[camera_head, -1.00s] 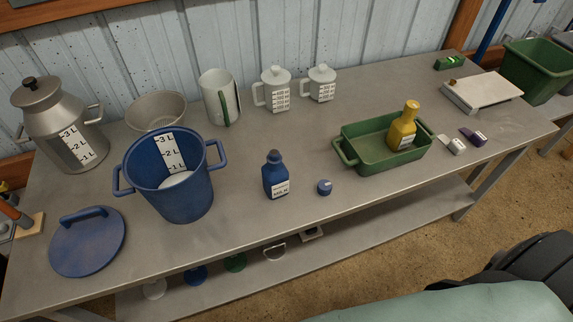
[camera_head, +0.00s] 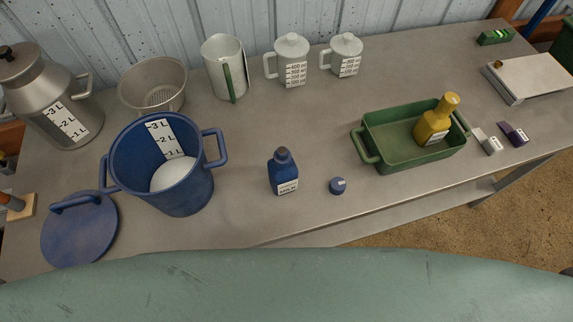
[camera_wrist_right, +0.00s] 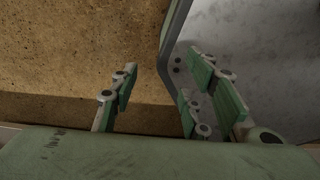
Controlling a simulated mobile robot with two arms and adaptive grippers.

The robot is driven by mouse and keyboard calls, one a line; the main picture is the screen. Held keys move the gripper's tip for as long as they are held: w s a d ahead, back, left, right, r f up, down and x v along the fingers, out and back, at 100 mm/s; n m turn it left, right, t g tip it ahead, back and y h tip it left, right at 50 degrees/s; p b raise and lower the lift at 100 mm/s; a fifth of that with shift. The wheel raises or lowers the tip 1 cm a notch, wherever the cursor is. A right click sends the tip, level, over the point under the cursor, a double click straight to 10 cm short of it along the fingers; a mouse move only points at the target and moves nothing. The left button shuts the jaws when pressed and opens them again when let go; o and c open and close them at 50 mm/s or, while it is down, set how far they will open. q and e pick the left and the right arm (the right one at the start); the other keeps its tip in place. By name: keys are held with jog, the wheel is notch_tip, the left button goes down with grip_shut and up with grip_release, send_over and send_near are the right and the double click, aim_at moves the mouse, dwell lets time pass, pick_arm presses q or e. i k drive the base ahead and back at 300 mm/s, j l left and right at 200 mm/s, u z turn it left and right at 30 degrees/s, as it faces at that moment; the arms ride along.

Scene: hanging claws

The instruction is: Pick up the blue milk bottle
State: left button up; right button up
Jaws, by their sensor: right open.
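The blue milk bottle (camera_head: 283,172) stands upright on the metal table (camera_head: 240,215), with a white label on its front and a dark top. A small blue cap (camera_head: 337,186) lies on the table just right of it. My right gripper (camera_wrist_right: 165,85) is open and empty in the right wrist view, above the floor and the table's edge. The bottle does not show in that view. My left gripper is in neither view now.
Left of the bottle are a blue pot (camera_head: 165,165) with white contents and a blue lid (camera_head: 80,230). Right is a green tray (camera_head: 385,162) holding a yellow bottle (camera_head: 436,121). White jugs (camera_head: 292,62) stand behind. The table around the bottle is fairly clear.

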aim_at(283, 173)
jog(key=u, duration=1.05)
jog(key=z, duration=1.05)
jog(key=k+j+z, duration=0.1)
jog(key=k+z, duration=0.2)
jog(key=k, duration=0.3)
jog(key=k+z, duration=0.35)
jog(key=k, duration=0.3)
